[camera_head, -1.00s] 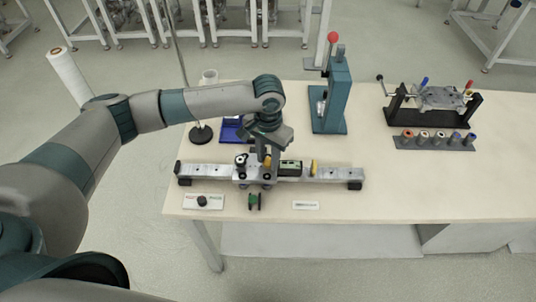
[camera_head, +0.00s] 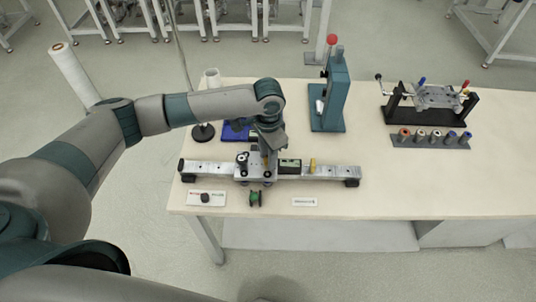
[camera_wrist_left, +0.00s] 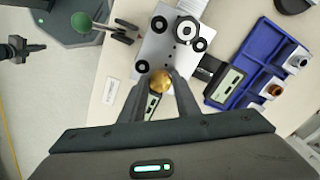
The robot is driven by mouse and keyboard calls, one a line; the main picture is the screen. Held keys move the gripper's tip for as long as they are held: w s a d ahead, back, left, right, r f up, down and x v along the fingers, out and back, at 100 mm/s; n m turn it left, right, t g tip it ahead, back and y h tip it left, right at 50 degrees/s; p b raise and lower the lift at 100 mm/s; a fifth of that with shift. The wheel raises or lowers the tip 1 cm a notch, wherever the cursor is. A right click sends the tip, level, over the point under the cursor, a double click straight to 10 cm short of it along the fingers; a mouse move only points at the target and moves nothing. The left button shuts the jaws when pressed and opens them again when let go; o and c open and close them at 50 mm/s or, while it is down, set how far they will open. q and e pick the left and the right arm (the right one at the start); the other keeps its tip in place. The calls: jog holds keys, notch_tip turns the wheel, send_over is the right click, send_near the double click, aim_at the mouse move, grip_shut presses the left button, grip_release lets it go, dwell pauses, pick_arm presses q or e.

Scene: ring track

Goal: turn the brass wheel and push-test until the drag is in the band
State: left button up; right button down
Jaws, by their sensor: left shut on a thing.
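The brass wheel (camera_wrist_left: 160,80) is a small gold knob on the grey carriage plate (camera_wrist_left: 155,45) in the left wrist view. My left gripper (camera_wrist_left: 160,82) is shut on it, with one finger on each side. In the head view the gripper (camera_head: 266,152) comes down from above and mostly hides the wheel. The carriage (camera_head: 243,172) sits on a long silver rail (camera_head: 335,172) left of its middle. A gauge with a small display (camera_head: 290,166) is just right of the carriage, and a yellow piece (camera_head: 312,165) stands farther right on the rail. My right gripper is not in view.
Behind are a blue tray (camera_head: 236,131), a teal press (camera_head: 330,100) and a black fixture (camera_head: 430,105). The table's right front is clear.

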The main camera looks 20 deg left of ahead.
pick_arm(q)
jog(key=o, duration=1)
jog(key=shift+o, duration=0.2)
jog(key=shift+r, duration=0.15)
jog(key=shift+r+b, duration=0.35)
jog(key=shift+r, duration=0.35)
notch_tip(320, 180, up, 16)
jog(key=b, duration=0.4)
jog(key=shift+f, duration=0.2)
